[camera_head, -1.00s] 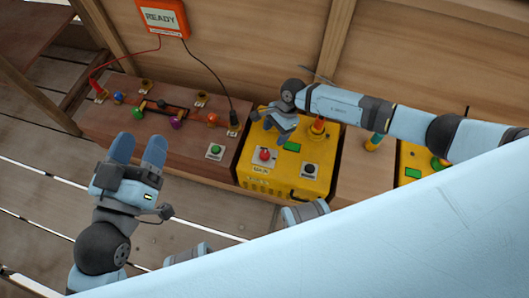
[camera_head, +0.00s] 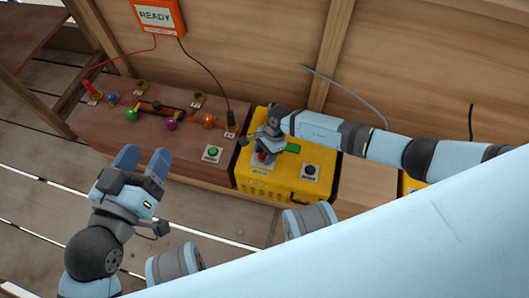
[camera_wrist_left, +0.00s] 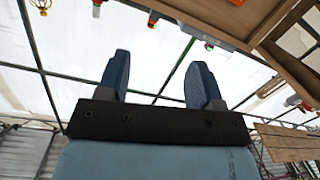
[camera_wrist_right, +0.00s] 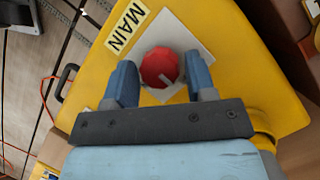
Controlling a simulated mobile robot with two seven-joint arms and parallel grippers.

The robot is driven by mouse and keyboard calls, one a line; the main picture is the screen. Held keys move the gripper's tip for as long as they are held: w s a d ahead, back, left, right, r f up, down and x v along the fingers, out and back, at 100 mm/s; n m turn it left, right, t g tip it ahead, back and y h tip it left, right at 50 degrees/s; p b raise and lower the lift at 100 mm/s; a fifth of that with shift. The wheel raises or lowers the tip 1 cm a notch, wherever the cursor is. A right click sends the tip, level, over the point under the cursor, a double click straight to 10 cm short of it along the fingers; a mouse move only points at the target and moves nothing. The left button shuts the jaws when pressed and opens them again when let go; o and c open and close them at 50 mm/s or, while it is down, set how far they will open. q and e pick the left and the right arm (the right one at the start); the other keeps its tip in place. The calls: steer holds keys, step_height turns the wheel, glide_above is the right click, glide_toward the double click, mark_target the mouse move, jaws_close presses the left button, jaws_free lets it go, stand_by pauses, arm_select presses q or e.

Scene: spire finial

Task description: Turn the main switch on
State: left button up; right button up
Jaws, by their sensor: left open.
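The main switch is a red knob (camera_wrist_right: 160,68) with a pale pointer line, on a white plate (camera_wrist_right: 198,35) beside a MAIN label (camera_wrist_right: 126,27) on the yellow box (camera_wrist_right: 90,80). My right gripper (camera_wrist_right: 160,80) is open, with one finger on each side of the knob. Small gaps show; I cannot tell whether either finger touches it. In the head view my right gripper (camera_head: 266,152) hangs over the left part of the yellow box (camera_head: 318,165) and mostly covers the switch. My left gripper (camera_head: 141,160) is open and empty, in front of the brown bench.
The yellow box also has a green patch (camera_head: 293,148) and a black button (camera_head: 310,171). To its left, the brown bench (camera_head: 110,133) holds coloured knobs and a green button (camera_head: 213,152). An orange READY panel (camera_head: 157,15) with cables hangs above.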

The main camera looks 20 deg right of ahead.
steer(key=c, duration=0.6)
